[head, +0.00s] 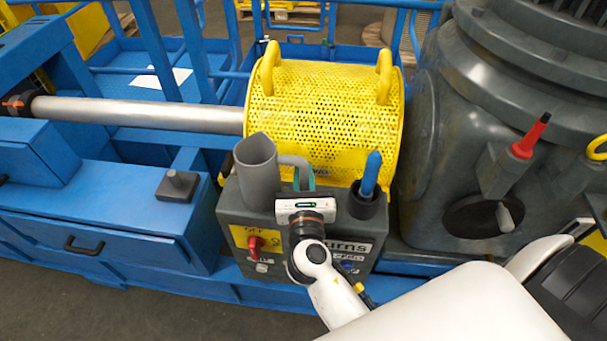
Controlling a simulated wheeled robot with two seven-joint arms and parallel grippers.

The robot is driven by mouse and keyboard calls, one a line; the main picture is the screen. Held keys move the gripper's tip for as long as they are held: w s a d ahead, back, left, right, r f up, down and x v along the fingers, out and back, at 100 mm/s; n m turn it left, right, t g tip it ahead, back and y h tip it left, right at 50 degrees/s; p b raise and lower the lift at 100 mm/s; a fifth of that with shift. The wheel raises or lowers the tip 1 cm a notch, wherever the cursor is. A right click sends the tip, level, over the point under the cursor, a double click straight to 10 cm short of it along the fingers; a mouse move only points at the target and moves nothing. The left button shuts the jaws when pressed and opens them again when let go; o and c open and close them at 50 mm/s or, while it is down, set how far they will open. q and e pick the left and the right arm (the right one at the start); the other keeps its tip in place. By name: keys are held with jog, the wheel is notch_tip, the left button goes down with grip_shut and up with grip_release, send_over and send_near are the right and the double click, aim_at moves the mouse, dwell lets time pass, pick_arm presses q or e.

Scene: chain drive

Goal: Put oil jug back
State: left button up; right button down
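The grey oil jug (256,172) is upright at the top left of a dark grey control box (236,212), with its handle on the right. I cannot tell whether its base touches the box. My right gripper (304,182) comes in from the lower right, with its white body in front of the box. Its fingers reach up at the jug's handle. The gripper body hides part of the fingers, so I cannot tell if they are closed on the handle. My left gripper is not in view.
A blue-handled tool (371,172) stands in a dark cup (366,205) just right of my gripper. A yellow perforated guard (325,115) rises behind. A red switch (254,245) is on the box front. A large grey motor housing (440,140) stands at right, a blue drawer unit (90,230) at left.

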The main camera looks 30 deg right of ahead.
jog(key=c, duration=1.3)
grip_release()
jog(key=shift+c, duration=0.2)
jog(key=shift+s+r, duration=0.1)
jog(key=shift+r, duration=0.05)
jog(key=b+v, duration=0.2)
jog(key=v, duration=1)
jog(key=shift+b, duration=0.3)
